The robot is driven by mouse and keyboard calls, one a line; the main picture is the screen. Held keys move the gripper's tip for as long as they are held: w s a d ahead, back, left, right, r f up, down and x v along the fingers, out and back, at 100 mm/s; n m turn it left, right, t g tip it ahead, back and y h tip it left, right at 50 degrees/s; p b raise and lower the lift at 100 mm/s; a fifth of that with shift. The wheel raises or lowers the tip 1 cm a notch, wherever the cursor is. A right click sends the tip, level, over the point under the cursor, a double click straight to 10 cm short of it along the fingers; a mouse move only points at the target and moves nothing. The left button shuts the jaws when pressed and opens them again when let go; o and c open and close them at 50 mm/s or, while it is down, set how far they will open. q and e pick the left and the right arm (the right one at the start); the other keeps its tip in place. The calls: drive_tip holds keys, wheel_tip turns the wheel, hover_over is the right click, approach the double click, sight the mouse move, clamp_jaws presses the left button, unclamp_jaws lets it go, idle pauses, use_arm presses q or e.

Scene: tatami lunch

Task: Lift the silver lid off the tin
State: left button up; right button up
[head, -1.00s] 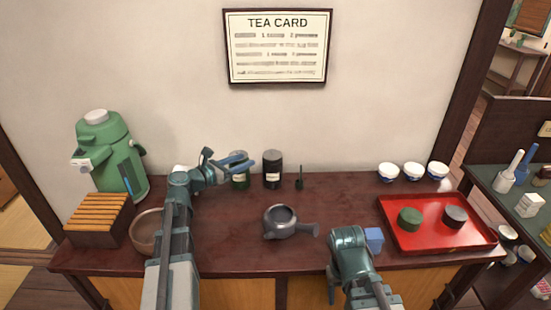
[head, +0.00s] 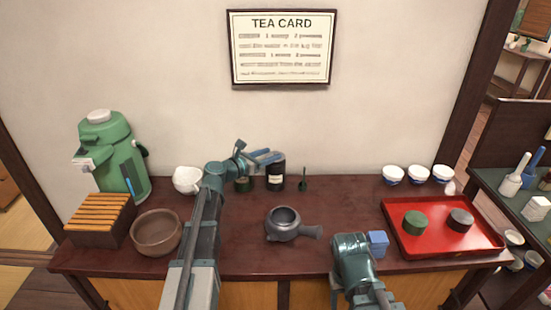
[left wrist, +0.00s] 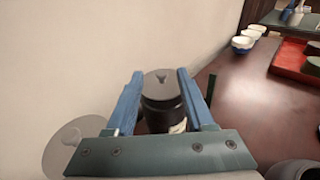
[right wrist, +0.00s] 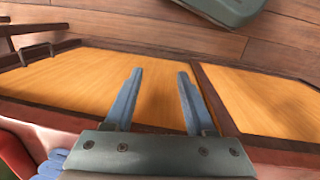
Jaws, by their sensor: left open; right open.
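A black tin (head: 277,181) with a pale label stands at the back of the counter. In the left wrist view its grey lid (left wrist: 160,84) with a small knob shows between the fingers, above the dark tin body (left wrist: 157,117). My left gripper (head: 268,157) is open at the top of this tin, with one finger on each side of the lid; I cannot tell if they touch it. A green tin (head: 242,185) stands left of it, partly hidden by my gripper. Its grey knobbed lid (left wrist: 70,146) shows at lower left. My right gripper (right wrist: 160,75) is open and empty, low at the counter front.
A red tray (head: 394,214) and white-blue cups (head: 418,173) are at the right. A white pot (head: 187,180), brown bowl (head: 156,232) and green dispenser (head: 116,160) are left.

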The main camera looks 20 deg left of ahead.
sight(274, 153)
use_arm(q)
drive_tip(key=x, duration=0.3)
drive_tip(key=shift+d, duration=0.15)
clamp_jaws()
